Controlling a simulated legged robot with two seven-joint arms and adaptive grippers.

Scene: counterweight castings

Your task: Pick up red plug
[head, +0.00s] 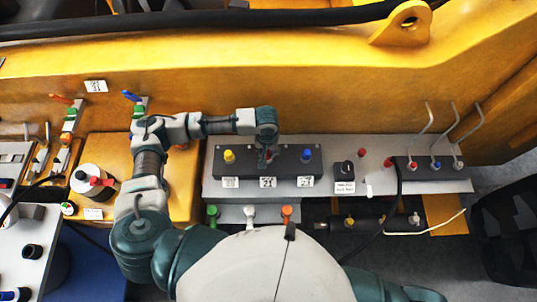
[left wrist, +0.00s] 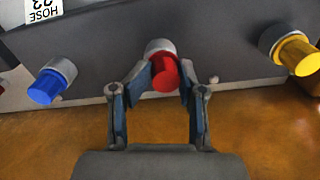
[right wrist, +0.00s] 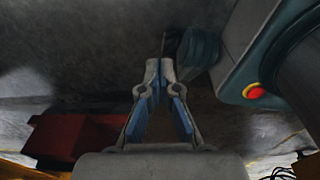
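The red plug (left wrist: 165,77) sits in a grey collar on the dark panel, between a blue plug (left wrist: 47,86) and a yellow plug (left wrist: 296,54) in the left wrist view. My left gripper (left wrist: 168,66) has a finger on each side of the red plug, with no clear gap, and looks shut on it. The plug is still in its collar. In the head view, my left gripper (head: 268,151) covers most of the red plug, between the yellow plug (head: 229,156) and the blue plug (head: 306,155). My right gripper (right wrist: 160,68) is shut and empty, with its tips close together.
The dark panel (head: 288,153) stands on a grey shelf against a yellow beam (head: 300,124). A small black switch (head: 344,169) and a second plug block (head: 426,164) lie to the right. Green, white and orange handles (head: 249,212) stand below the panel.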

